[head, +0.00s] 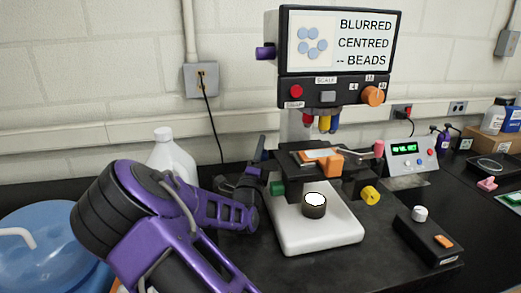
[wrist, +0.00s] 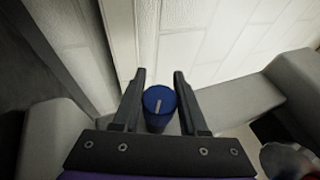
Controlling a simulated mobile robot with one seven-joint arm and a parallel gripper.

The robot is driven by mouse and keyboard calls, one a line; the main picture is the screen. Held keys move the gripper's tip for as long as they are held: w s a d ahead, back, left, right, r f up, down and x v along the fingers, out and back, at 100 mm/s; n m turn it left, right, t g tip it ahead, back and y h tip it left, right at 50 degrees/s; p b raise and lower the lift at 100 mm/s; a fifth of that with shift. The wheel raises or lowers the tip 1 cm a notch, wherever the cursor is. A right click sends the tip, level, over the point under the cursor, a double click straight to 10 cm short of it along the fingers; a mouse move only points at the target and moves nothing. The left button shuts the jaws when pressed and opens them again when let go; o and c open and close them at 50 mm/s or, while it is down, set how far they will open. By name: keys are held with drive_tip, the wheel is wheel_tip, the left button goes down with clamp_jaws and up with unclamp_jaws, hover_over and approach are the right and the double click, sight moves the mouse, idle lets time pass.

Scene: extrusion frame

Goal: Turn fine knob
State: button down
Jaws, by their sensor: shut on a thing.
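A microscope stands on a white base (head: 318,238), with a dark stage (head: 297,172) and a screen (head: 338,42) on top. The screen reads "BLURRED CENTRED -- BEADS". In the wrist view a blue knob (wrist: 158,101) with a pale line on its end sits between the two fingers of my gripper (wrist: 160,76). My gripper is shut on this knob. In the head view my gripper (head: 252,172) is at the left side of the microscope, and the blue knob cannot be made out there. No label on it is legible.
A green knob (head: 277,188) is at the stage's left and a yellow knob (head: 370,196) at its right. A black control box (head: 425,238) stands front right, a box with a green display (head: 406,158) behind it. A white bottle (head: 170,152) and blue container (head: 45,255) are left.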

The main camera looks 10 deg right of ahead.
drive_tip(key=shift+c, duration=2.2)
unclamp_jaws()
drive_tip(key=shift+s, duration=0.1)
drive_tip(key=shift+s+a+f, duration=0.15)
drive_tip(key=shift+s+f, duration=0.05)
drive_tip(key=shift+s, duration=0.05)
drive_tip(key=s+a, duration=0.3)
drive_tip(key=s, duration=0.4)
drive_tip(key=s+a+f+p, duration=0.1)
drive_tip(key=s+a, duration=0.2)
drive_tip(key=s, duration=0.4)
drive_tip(key=shift+s+a+f, duration=0.2)
drive_tip(key=shift+s+a, duration=0.05)
drive_tip(key=shift+s, duration=0.05)
